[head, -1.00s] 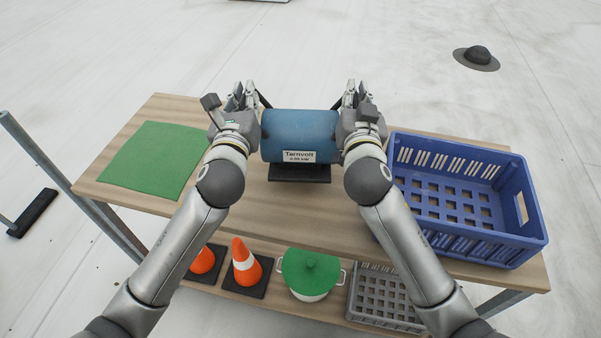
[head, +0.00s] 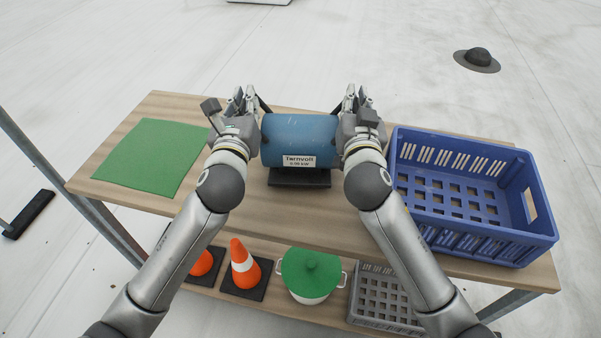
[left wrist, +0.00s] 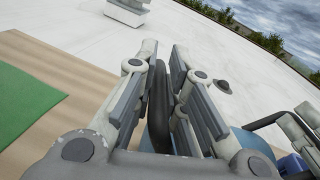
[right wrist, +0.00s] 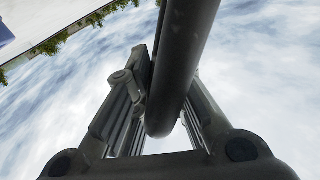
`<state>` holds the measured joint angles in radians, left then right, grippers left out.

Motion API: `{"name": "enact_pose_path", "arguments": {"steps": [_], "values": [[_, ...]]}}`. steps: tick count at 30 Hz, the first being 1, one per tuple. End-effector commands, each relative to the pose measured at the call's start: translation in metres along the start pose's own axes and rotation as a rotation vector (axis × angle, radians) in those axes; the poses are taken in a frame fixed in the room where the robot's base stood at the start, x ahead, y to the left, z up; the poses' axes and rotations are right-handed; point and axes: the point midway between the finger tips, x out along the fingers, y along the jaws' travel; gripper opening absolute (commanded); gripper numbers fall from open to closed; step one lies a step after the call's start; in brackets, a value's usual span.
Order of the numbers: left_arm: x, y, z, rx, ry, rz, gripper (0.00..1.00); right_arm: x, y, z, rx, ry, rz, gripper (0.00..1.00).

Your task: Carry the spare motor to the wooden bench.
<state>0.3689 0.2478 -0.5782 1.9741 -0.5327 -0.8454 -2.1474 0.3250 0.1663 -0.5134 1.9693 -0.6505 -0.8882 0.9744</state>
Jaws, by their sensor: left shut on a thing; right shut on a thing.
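The spare motor (head: 300,138), a blue cylinder with a white label and a dark foot plate (head: 300,177), is between my two grippers over the middle of the wooden bench (head: 270,215). I cannot tell whether its foot touches the top. My left gripper (head: 243,98) is shut on a dark handle at the motor's left end; the handle (left wrist: 158,105) shows between the fingers in the left wrist view. My right gripper (head: 352,98) is shut at the right end; a dark bar (right wrist: 178,75) lies between its fingers in the right wrist view.
A green mat (head: 152,157) lies on the bench's left part, and a blue crate (head: 470,238) stands on its right. The lower shelf holds orange cones (head: 243,268), a green-lidded pot (head: 311,272) and a grey crate (head: 380,296). Bare wood lies in front of the motor.

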Motion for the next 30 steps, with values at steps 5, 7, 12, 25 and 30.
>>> {"name": "enact_pose_path", "arguments": {"steps": [5,7,12,25,30], "values": [[-0.001,-0.006,-0.004,-0.006,-0.011,-0.020,0.00,-0.002,-0.006,0.004,0.007,0.010,-0.020,0.00],[-0.001,-0.006,-0.006,-0.006,-0.011,-0.020,0.00,-0.002,-0.005,0.006,0.007,0.010,-0.020,0.00],[-0.001,-0.004,-0.013,-0.006,-0.011,-0.020,0.00,-0.002,-0.004,0.013,0.007,0.010,-0.020,0.00],[-0.001,0.001,-0.017,-0.002,0.001,-0.006,0.33,-0.001,0.000,0.017,0.001,-0.001,-0.007,0.33],[-0.005,0.002,-0.017,0.000,0.001,-0.004,0.33,-0.001,0.001,0.017,0.001,-0.001,-0.004,0.33]]}}
